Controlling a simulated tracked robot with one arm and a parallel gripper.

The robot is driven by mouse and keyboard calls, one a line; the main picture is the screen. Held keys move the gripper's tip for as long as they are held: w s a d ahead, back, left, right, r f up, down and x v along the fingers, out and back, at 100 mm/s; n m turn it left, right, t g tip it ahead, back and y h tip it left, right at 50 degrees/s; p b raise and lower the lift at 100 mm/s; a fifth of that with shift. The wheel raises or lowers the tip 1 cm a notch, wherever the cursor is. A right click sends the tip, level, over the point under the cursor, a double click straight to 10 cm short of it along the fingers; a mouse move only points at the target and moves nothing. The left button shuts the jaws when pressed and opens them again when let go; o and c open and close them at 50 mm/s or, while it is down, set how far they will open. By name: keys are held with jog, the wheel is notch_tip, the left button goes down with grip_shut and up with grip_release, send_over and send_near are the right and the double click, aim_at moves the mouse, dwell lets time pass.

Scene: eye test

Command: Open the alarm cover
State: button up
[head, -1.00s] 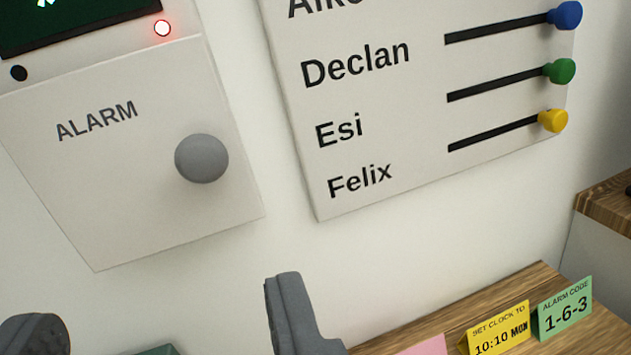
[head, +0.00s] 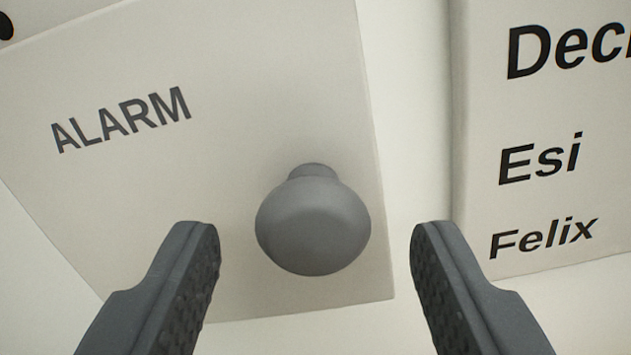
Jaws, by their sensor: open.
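The alarm cover (head: 110,190) is a pale panel marked "ALARM" on the wall, and it looks shut. A round grey knob (head: 313,225) stands out from its lower right part. My gripper (head: 316,235) is open, with one dark finger to the left of the knob and the other to its right. Gaps show between the knob and both fingers, so neither appears to touch it. How far the fingertips are from the panel in depth I cannot tell.
A pale name board (head: 560,110) with "Esi" and "Felix" is on the wall to the right of the cover. A strip of bare wall (head: 415,120) lies between them, behind the right finger.

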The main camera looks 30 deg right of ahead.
jog(key=shift+x, duration=0.85)
jog(key=shift+c, duration=0.3)
grip_shut()
jog(key=shift+s+r+h+p, duration=0.2)
jog(key=shift+h+p, duration=0.1)
jog(key=shift+p, duration=0.55)
